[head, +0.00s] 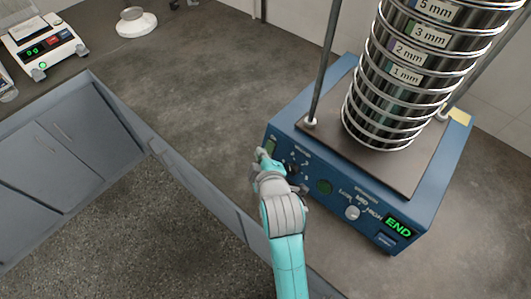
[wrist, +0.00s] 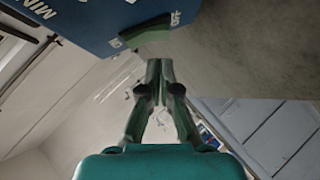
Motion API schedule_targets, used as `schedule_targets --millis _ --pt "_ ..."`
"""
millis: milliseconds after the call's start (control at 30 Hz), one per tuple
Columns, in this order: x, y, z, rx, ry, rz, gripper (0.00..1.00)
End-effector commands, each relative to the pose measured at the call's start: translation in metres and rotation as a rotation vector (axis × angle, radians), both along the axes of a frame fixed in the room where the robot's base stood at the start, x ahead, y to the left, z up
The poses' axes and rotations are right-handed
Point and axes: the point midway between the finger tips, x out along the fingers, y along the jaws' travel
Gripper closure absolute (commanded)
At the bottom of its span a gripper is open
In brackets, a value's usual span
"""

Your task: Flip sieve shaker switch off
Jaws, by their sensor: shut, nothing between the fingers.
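The sieve shaker has a blue base (head: 345,190) with a tall stack of metal sieves (head: 395,90) on its plate. Its green rocker switch (head: 271,146) is at the left end of the front panel, partly behind my gripper. In the wrist view the switch (wrist: 152,40) shows on the blue housing, with an OFF label at its upper right. My gripper (head: 262,154) is shut and empty, in front of the switch. In the wrist view its fingertips (wrist: 159,63) point at the switch, very close; I cannot tell whether they touch. A green END display (head: 398,228) is lit.
The shaker stands on a grey worktop (head: 200,85) whose front edge runs beneath my arm. A balance (head: 40,45) and a white round device (head: 136,22) stand at the far left. The worktop between them and the shaker is clear. Grey cabinets (head: 60,150) are below.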

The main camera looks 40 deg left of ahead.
Motion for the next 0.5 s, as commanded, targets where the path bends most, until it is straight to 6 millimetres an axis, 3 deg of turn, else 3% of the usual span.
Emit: schedule_targets --millis 200,500 --pt "0.015 -0.001 -0.012 0.0 0.0 0.0 1.0" --pt "0.017 -0.001 -0.014 0.0 -0.001 0.001 1.0"
